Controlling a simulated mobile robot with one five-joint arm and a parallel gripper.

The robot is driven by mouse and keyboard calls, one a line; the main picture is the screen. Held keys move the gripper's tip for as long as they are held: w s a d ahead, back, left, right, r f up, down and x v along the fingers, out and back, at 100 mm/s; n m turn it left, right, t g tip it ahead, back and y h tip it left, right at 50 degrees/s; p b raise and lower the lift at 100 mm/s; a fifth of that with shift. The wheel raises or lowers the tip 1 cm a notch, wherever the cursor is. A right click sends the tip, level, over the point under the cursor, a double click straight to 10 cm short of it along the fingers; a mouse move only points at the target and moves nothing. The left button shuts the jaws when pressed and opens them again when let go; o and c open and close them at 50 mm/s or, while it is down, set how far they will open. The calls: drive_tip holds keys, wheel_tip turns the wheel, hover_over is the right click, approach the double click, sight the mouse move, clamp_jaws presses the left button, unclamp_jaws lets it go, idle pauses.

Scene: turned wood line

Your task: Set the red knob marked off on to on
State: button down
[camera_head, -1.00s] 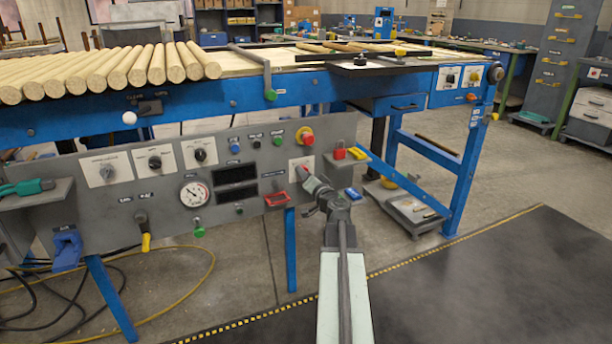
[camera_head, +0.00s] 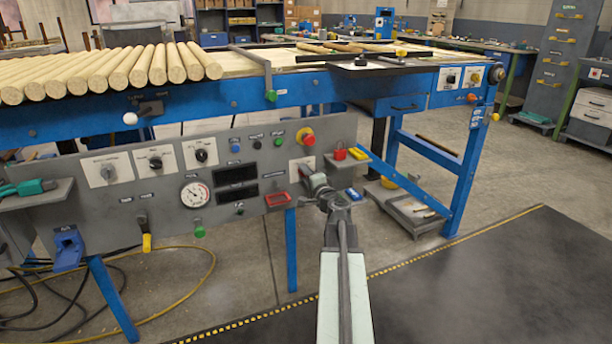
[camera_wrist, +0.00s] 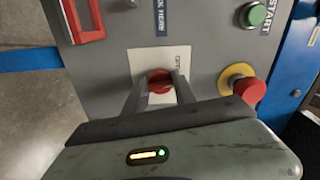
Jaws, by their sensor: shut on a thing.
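The red knob (camera_wrist: 158,79) sits on a white label plate (camera_wrist: 150,58) on the grey panel. In the wrist view my gripper (camera_wrist: 160,82) is shut on the knob, one finger on each side of it. The plate's lettering is partly hidden and I cannot read the knob's setting. In the head view my gripper (camera_head: 306,174) reaches the right end of the panel and hides most of the knob.
A red emergency-stop button (camera_wrist: 251,90) on a yellow ring and a green start button (camera_wrist: 257,14) are close by. A red-framed holder (camera_wrist: 83,18) is on the other side. A shelf with red and yellow padlocks (camera_head: 358,153) juts out right of the gripper.

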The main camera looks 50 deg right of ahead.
drive_tip(key=m, duration=1)
drive_tip(key=shift+s+r+m, duration=0.1)
drive_tip(key=shift+r+m, duration=0.05)
drive_tip(key=shift+m, duration=0.25)
idle(0.3)
drive_tip(key=c, duration=1)
unclamp_jaws()
drive_tip(key=v, duration=0.7)
drive_tip(key=shift+s, duration=0.4)
